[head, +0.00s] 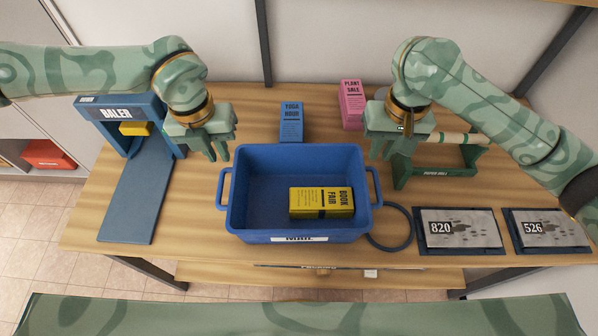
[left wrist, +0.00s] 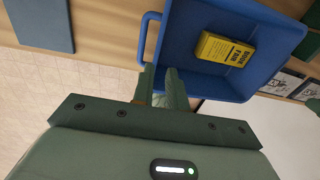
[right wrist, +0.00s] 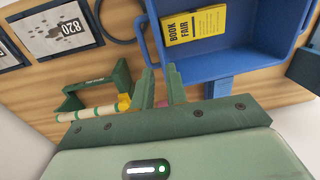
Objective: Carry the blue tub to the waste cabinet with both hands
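The blue tub (head: 298,238), labelled MAIL, stands on the wooden table with a handle at each side. A yellow BOOK FAIR packet (head: 321,203) lies inside it. My left gripper (head: 219,155) hovers near the tub's far left corner, above the left handle (head: 223,188); its fingers look slightly apart and empty. My right gripper (head: 382,152) is near the far right corner, above the right handle (head: 375,186), with its fingers apart and empty. The tub also shows in the left wrist view (left wrist: 185,50) and the right wrist view (right wrist: 225,60). The waste cabinet cannot be identified in these frames.
A blue baler (head: 140,190) stands left of the tub. A blue YOGA HOUR stack (head: 291,122) and a pink PLANT SALE stack (head: 352,103) stand behind. At right are a green roll holder (head: 440,165), a dark ring (head: 392,240) and trays 820 (head: 460,230) and 526 (head: 550,230).

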